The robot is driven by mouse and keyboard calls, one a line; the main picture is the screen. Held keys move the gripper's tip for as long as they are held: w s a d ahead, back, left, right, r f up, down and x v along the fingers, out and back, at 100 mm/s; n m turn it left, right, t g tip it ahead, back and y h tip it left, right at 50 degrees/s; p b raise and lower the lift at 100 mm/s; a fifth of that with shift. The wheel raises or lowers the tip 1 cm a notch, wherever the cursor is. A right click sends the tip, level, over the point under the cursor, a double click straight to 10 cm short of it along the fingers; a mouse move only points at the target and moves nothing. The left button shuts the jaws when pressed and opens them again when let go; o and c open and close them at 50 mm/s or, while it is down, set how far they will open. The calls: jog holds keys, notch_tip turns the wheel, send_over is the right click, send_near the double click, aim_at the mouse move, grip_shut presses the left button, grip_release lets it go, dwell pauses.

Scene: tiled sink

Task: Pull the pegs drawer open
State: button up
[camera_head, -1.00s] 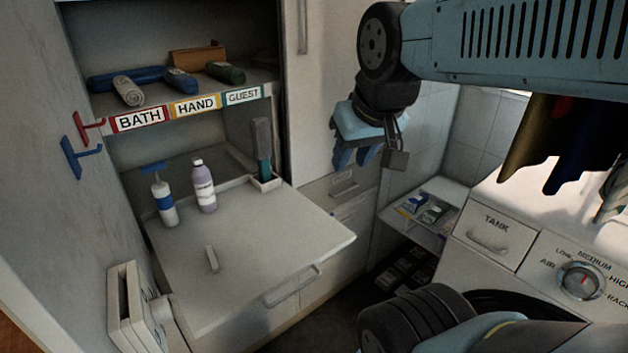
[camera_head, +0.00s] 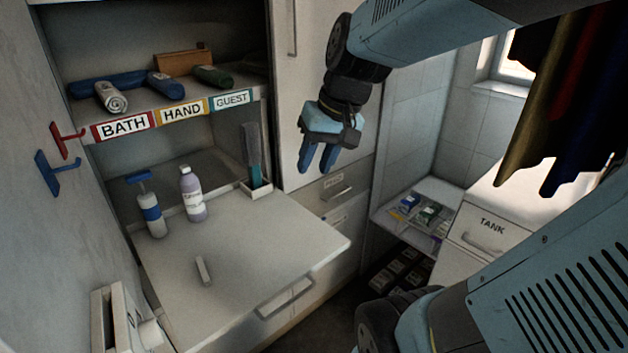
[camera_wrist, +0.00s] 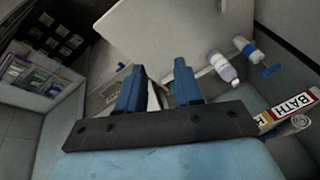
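The pegs drawer (camera_head: 348,204) is a pale drawer front in the cabinet beside the fold-out board. It has a small label (camera_head: 333,180), too small to read surely, and a bar handle (camera_head: 340,192). The drawer looks shut, flush with the cabinet. My gripper (camera_head: 318,166) points down above and slightly left of the handle in the head view, apart from it. Its two blue fingers are spread with nothing held; they also show in the wrist view (camera_wrist: 158,82). I cannot make out the handle surely in the wrist view.
A fold-out board (camera_head: 240,255) juts out left of the drawer, bearing a pump bottle (camera_head: 152,212) and a lilac bottle (camera_head: 193,196). A brush (camera_head: 253,160) stands in a holder. A low shelf (camera_head: 385,212) with packets and the tank appliance (camera_head: 490,235) lie right.

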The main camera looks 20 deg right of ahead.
jog(key=w+d+f+m+t+y, duration=0.1)
jog(key=w+d+f+m+y, duration=0.15)
jog(key=w+d+f, duration=0.4)
jog(key=w+d+f+m+t+y, duration=0.1)
jog(key=w+f+y, duration=0.25)
jog(key=w, duration=0.55)
jog(key=w+d+f+m+t+y, duration=0.1)
jog(key=w+d+f+m+y, duration=0.15)
jog(key=w+f, duration=0.4)
jog(key=w+d+f+m+t+h, duration=0.3)
jog(key=d+f+m+t, duration=0.1)
jog(key=d+f, duration=0.7)
jog(key=w+d+f+m+t+h, duration=0.2)
jog(key=d+f+m+t+h, duration=0.15)
jog(key=d+f, duration=0.8)
jog(key=r+x, duration=0.2)
jog(key=x, duration=1.1)
jog(key=shift+w+a+t+y, duration=0.2)
jog(key=shift+w+t+y, duration=0.25)
jog(key=shift+w, duration=0.15)
jog(key=shift+f, duration=0.1)
grip_shut()
jog(key=shift+s+f, duration=0.1)
